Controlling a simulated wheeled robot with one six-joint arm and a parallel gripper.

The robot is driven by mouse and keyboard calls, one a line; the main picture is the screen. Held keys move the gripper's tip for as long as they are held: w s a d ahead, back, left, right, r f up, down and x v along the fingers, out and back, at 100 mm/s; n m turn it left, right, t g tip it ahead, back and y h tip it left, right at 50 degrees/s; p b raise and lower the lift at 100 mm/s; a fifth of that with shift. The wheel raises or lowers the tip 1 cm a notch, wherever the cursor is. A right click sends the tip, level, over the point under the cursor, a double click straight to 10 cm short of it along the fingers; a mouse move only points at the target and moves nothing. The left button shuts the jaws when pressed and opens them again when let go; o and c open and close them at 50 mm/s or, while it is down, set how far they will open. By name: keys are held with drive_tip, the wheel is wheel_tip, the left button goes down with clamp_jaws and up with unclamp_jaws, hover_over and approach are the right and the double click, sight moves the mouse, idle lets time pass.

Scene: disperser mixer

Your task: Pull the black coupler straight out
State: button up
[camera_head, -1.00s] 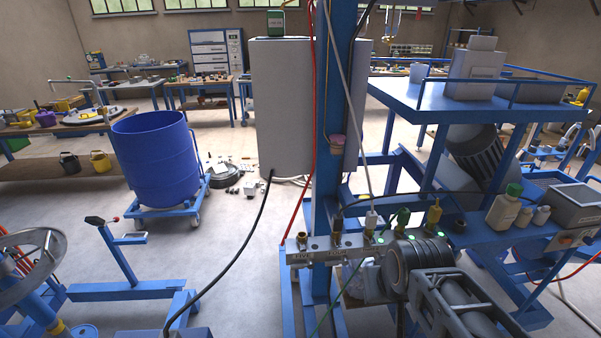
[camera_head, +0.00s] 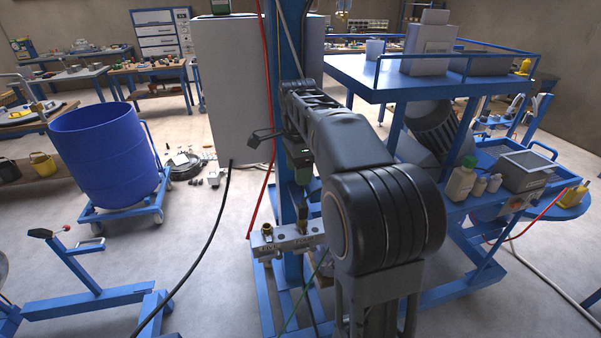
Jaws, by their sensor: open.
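The steel manifold block (camera_head: 270,243) is fixed at the blue post, low in the middle of the picture. A brass fitting (camera_head: 267,231) stands upright on its left end. The black coupler (camera_head: 302,225) stands to the right of it, small and dark, directly below my gripper (camera_head: 302,200). My gripper points down over the coupler, with its jaws open. The fingers are dark and small here, so I cannot tell whether they are around the coupler or just above it. My arm hides the right part of the manifold and the other couplers there.
The blue post (camera_head: 286,50) rises right behind my gripper. A red hose (camera_head: 268,150) and a black cable (camera_head: 200,262) hang to its left. A blue raised platform (camera_head: 400,80) and a side shelf with bottles (camera_head: 461,180) stand right. Floor at left is open, with a blue drum (camera_head: 105,160).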

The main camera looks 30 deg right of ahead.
sight(301, 203)
drive_tip(key=shift+m, duration=0.4)
wheel_tip(301, 203, down, 14)
drive_tip(key=shift+s+d+r, duration=0.15)
drive_tip(key=shift+r, duration=0.05)
clamp_jaws()
drive_tip(key=shift+p, duration=0.3)
idle(0.6)
drive_tip(key=shift+r, duration=0.15)
drive_tip(key=shift+r+p, duration=2.4)
drive_tip(key=shift+r, duration=0.5)
drive_tip(key=shift+r, duration=0.1)
drive_tip(key=shift+r+p, duration=1.6)
drive_tip(key=shift+r, duration=0.3)
